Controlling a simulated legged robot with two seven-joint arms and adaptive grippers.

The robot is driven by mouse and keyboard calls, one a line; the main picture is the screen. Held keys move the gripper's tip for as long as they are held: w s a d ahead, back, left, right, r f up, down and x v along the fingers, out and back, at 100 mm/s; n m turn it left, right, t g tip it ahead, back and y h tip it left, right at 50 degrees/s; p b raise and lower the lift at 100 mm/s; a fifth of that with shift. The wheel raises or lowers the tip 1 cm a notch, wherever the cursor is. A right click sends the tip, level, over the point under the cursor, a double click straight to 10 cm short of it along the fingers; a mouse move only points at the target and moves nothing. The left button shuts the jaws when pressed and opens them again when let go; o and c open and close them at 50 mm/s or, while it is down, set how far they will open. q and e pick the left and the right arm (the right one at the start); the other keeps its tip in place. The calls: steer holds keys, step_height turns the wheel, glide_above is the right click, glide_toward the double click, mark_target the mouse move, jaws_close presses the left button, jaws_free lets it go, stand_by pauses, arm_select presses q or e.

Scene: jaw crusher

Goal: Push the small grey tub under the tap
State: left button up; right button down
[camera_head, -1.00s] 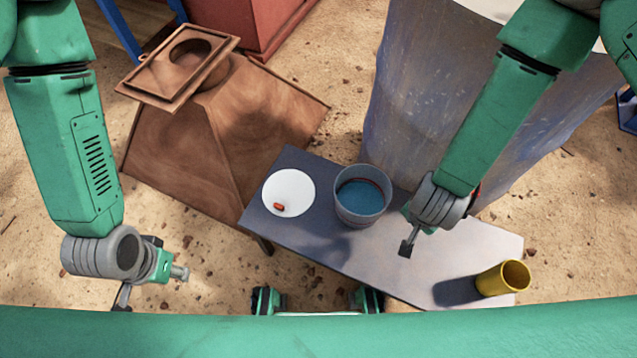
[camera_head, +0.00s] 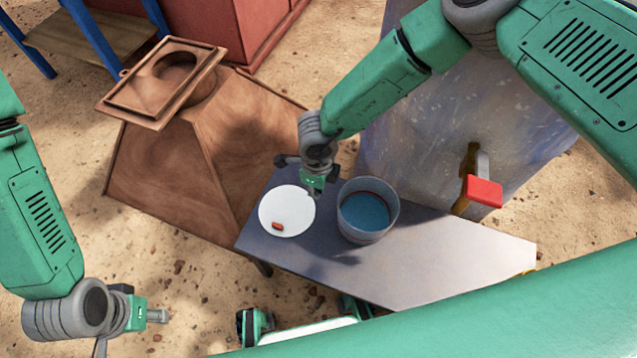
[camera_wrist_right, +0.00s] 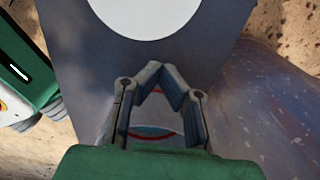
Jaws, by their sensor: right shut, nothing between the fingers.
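The small grey tub (camera_head: 360,237), blue inside, stands upright on the grey table (camera_head: 440,258). Part of it shows between my fingers in the right wrist view (camera_wrist_right: 155,113). The tap (camera_head: 483,190), with a red handle, is on the side of the large grey-blue tank, to the right of the tub. My right gripper (camera_head: 316,192) is shut and empty, just left of the tub, over the edge of the white plate; I cannot tell if it touches the tub. Its fingertips meet in the wrist view (camera_wrist_right: 158,72). My left gripper (camera_head: 158,316) hangs over sand; its jaw state is unclear.
The white plate (camera_head: 290,205) with a small red item (camera_head: 277,226) lies left of the tub. The tank (camera_head: 430,150) stands behind the table. A brown hopper-shaped piece (camera_head: 160,180) stands at left. The tabletop right of the tub is clear.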

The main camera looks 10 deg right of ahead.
step_height(320, 180, down, 4)
steer(key=shift+f+b, duration=0.1)
steer(key=shift+b, duration=0.5)
steer(key=shift+s+d, duration=0.35)
steer(key=shift+d, duration=0.2)
steer(key=shift+s+d, duration=0.35)
steer(key=shift+d, duration=0.2)
steer(key=shift+s+d+r, duration=0.2)
steer(key=shift+s+d, duration=0.2)
steer(key=shift+d, duration=0.3)
